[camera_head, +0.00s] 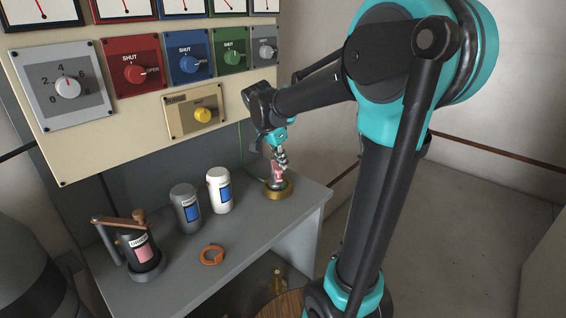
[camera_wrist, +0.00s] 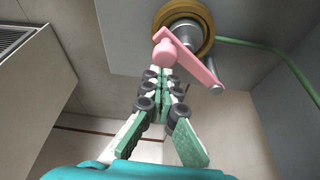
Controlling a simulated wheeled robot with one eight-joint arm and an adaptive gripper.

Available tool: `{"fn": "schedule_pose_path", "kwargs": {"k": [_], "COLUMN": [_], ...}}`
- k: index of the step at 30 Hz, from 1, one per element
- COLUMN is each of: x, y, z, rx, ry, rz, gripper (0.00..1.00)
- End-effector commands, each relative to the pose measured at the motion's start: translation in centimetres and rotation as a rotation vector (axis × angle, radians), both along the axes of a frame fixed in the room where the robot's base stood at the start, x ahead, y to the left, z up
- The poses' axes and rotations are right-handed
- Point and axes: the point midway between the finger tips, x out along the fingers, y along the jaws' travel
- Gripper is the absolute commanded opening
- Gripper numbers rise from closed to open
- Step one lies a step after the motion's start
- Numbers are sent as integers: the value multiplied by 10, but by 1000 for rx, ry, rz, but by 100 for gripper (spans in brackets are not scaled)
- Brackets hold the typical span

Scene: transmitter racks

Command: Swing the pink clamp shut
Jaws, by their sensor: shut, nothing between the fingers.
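The pink clamp (camera_wrist: 199,66) shows large in the wrist view as a bent bar with a round knob at its left end. It sits at a grey metal post (camera_wrist: 187,36) with a brass ring (camera_wrist: 208,24) behind. In the head view the pink clamp (camera_head: 277,173) is small, above the brass ring (camera_head: 284,191) at the right end of the grey bench. My gripper (camera_wrist: 165,72) is shut and empty, its fingertips close to the knob; I cannot tell if they touch. In the head view my gripper (camera_head: 280,155) partly covers the clamp.
The grey bench (camera_head: 240,240) also holds a white canister (camera_head: 218,194), a grey canister (camera_head: 184,212), a brown ring (camera_head: 212,255) and a black pot with a brown lever (camera_head: 140,250). A panel of dials (camera_head: 140,130) stands behind. A green pipe (camera_wrist: 265,50) runs right of the clamp.

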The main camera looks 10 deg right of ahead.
Motion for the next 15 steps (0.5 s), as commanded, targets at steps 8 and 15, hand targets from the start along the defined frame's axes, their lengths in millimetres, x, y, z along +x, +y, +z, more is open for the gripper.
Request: {"fn": "schedule_pose_path", "kwargs": {"k": [8, 15], "x": [3, 23], "y": [-2, -31], "z": [0, 6], "rx": [4, 2], "ry": [2, 0], "rz": [1, 3], "gripper": [0, 0]}}
